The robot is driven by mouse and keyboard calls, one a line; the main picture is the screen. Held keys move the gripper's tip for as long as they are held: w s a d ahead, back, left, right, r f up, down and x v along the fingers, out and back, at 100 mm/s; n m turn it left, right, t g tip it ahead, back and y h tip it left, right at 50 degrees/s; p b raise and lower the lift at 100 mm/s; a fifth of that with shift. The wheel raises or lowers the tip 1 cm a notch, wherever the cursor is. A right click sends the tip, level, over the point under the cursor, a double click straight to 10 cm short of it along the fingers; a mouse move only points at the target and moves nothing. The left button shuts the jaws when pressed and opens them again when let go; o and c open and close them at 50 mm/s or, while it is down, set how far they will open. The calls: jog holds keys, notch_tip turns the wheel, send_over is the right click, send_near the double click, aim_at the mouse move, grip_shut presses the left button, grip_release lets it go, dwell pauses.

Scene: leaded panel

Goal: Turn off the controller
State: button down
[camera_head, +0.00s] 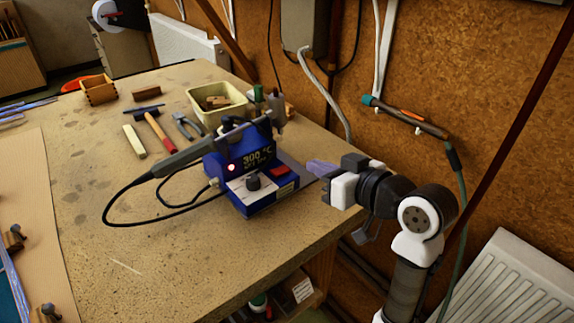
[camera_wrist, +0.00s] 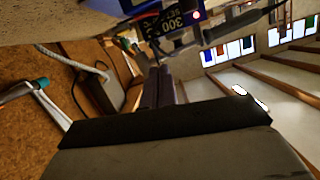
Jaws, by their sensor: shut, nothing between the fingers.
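My gripper (camera_head: 312,167) is shut and empty, just right of the controller, apart from the switch. In the wrist view the shut fingers (camera_wrist: 158,80) point toward the controller (camera_wrist: 178,43), which is cut off at the top.
A cream tub (camera_head: 216,104), pliers (camera_head: 187,125), a red-handled hammer (camera_head: 158,132) and a small wooden box (camera_head: 97,89) sit farther back on the bench. A wall-held torch-like tool (camera_head: 405,117) with a hose hangs at right. The bench (camera_head: 150,255) is clear in front of the controller.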

jog(key=p, duration=0.3)
send_over(285, 181)
jog(key=shift+d+f, duration=0.3)
jog(key=shift+f, duration=0.65)
jog(key=shift+w+a+f, duration=0.1)
jog(key=shift+a+f, duration=0.1)
jog(key=shift+f, duration=0.95)
jog(key=shift+a+f, duration=0.1)
jog(key=shift+f, duration=0.95)
